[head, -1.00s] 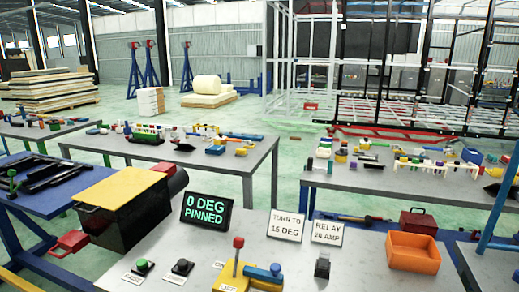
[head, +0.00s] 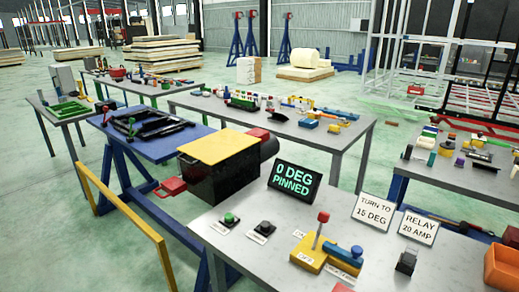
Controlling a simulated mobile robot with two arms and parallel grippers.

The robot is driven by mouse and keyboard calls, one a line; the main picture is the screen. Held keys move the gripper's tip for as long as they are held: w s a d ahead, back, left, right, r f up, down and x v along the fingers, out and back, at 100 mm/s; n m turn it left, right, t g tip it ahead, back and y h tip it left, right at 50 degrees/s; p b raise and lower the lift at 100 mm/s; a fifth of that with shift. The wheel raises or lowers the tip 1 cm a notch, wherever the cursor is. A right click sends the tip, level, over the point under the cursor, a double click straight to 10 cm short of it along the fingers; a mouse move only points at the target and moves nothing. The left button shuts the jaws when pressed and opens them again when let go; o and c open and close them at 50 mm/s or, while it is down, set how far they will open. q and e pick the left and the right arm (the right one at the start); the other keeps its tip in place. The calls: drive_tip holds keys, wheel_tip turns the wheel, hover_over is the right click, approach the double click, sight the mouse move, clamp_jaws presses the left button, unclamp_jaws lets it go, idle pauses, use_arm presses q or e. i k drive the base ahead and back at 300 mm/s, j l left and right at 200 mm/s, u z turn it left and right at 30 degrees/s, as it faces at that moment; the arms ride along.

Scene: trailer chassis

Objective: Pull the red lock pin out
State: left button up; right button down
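A black box with a yellow top (head: 216,147) stands at the near edge of the blue and grey tables. A red handle-like piece (head: 172,187) sticks out from its lower left side and looks like the lock pin; how far it is seated is hidden. Another red piece (head: 258,133) shows behind the box's right end. A dark display (head: 295,180) beside the box reads "0 DEG PINNED". Neither of my grippers is in view.
On the grey table (head: 290,265) are a yellow base with a red-knobbed lever (head: 323,217), a green button (head: 229,218), a black switch (head: 264,227), two signs and an orange bin (head: 502,266). A yellow rail (head: 125,222) stands at the left; green floor is open beyond it.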

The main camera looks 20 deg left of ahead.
sight(174, 186)
drive_tip(key=u, duration=1.35)
